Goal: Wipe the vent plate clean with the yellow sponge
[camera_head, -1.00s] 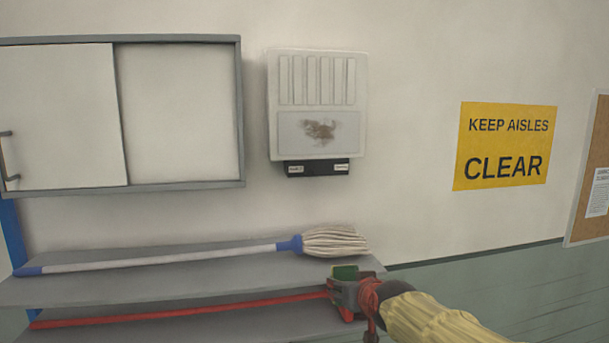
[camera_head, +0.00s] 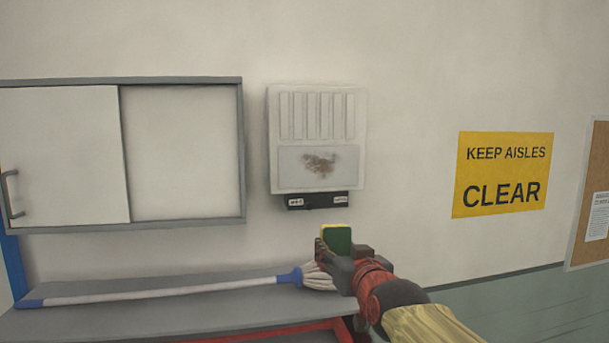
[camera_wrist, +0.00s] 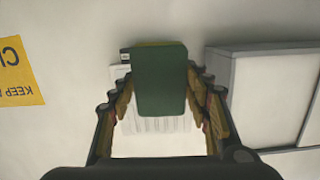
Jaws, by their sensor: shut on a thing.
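The vent plate (camera_head: 318,166) is a white panel on the wall with slots on top and a brown smudge on its lower flat area. The yellow sponge (camera_head: 336,237) has a green face and a thin yellow edge. My gripper (camera_head: 338,250) is shut on the sponge, below and slightly right of the vent plate and apart from it. In the wrist view the sponge (camera_wrist: 160,78) stands between the fingers, green face toward the camera. It hides much of the vent plate (camera_wrist: 160,124) there, including the smudge.
A black labelled box (camera_head: 317,200) sits under the vent plate. A cabinet (camera_head: 180,150) hangs to the left. A mop (camera_head: 160,290) lies on a grey shelf (camera_head: 170,318) below. A yellow sign (camera_head: 503,175) is on the right wall. The wall between plate and sign is bare.

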